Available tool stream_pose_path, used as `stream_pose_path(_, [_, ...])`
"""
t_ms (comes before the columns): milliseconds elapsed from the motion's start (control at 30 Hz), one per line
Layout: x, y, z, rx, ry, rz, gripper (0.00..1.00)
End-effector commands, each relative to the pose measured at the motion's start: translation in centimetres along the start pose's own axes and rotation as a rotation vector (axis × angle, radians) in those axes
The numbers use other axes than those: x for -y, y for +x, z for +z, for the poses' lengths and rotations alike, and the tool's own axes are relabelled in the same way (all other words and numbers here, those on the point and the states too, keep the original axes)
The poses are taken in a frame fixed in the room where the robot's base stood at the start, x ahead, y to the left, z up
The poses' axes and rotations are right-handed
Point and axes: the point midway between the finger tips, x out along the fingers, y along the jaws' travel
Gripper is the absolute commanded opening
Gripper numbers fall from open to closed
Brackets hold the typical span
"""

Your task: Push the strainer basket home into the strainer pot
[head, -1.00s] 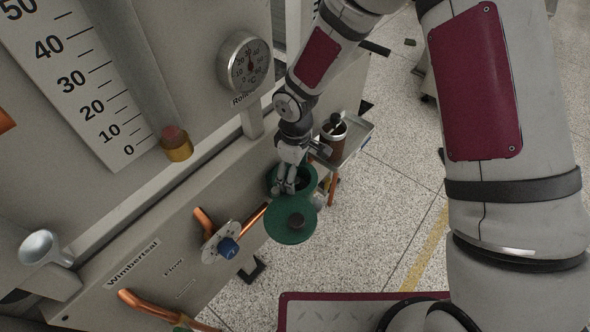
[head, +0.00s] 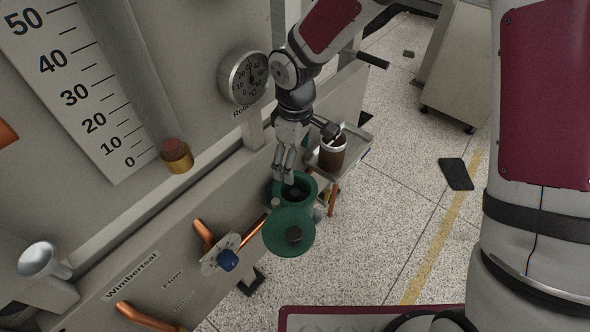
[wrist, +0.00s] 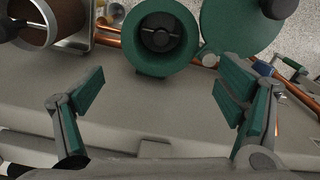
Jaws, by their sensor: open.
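The green strainer pot (head: 311,187) stands at the front of the grey machine, its mouth uncovered. In the wrist view the pot (wrist: 152,67) is at the top centre. The dark strainer basket (wrist: 160,32), with a crossbar, sits inside it, below the rim; how deep is hard to tell. The round green lid (head: 283,240) with a dark knob is swung out beside the pot. My gripper (head: 284,179) is over the pot's near-left rim in the head view. In the wrist view my gripper (wrist: 161,86) is open, with nothing between its fingers.
A brown jar (head: 332,155) stands on a small metal tray (head: 357,143) just right of my gripper. A gauge (head: 243,75) is above on the panel. Open speckled floor lies to the right.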

Motion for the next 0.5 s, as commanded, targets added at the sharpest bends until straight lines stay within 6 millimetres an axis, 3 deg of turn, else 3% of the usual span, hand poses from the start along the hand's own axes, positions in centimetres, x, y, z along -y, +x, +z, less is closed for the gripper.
stream_pose_path(200, [0.0,-1.8,0.0,0.0,0.0,0.0,0.87])
stream_pose_path(500, [0.0,-1.9,0.0,0.0,0.0,0.0,0.87])
